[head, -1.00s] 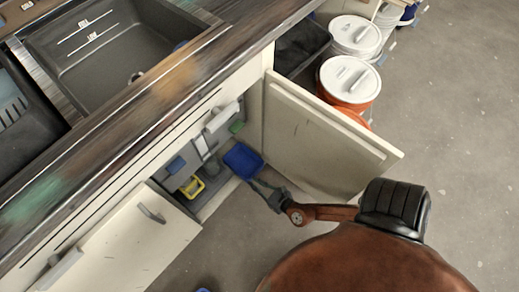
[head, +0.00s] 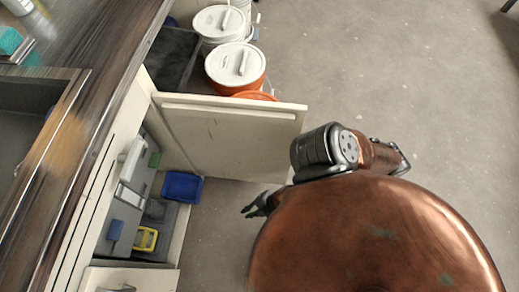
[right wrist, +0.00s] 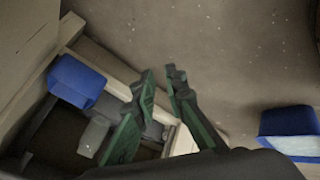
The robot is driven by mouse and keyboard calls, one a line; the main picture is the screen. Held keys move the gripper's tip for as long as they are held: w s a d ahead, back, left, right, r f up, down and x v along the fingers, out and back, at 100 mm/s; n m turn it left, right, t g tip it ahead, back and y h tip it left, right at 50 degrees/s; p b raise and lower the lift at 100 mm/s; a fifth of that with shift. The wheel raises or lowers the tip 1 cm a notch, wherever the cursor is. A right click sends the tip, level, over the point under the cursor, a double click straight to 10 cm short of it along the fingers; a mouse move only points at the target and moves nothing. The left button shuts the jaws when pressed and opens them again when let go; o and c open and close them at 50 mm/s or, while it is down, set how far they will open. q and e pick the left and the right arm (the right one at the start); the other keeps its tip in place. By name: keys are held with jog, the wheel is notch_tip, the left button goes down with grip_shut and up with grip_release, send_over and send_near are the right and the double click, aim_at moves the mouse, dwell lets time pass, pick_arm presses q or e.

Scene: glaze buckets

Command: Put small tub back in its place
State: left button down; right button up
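A small blue tub (head: 182,187) sits just inside the open cabinet under the counter, by the door's hinge side. It also shows at the upper left of the right wrist view (right wrist: 77,82). My right gripper (head: 250,207) is outside the cabinet, to the right of the tub and apart from it. In the right wrist view its green-padded fingers (right wrist: 161,75) have a narrow gap between their tips, with nothing held. A second blue item (right wrist: 288,122) with a pale face lies on the floor at the right of that view. My left gripper is out of view.
The open cabinet door (head: 235,140) stands out above my right gripper in the head view. A yellow container (head: 146,239) is inside the cabinet. White-lidded buckets (head: 236,64) stand beyond the door. The floor (head: 400,75) at the right is clear.

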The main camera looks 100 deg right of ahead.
jog(key=s+a+r+m+y, duration=0.3)
jog(key=s+a+m, duration=0.1)
jog(key=a+m, duration=0.3)
jog(key=shift+a+m, duration=0.4)
jog(key=shift+m, duration=0.3)
jog(key=shift+f, duration=0.1)
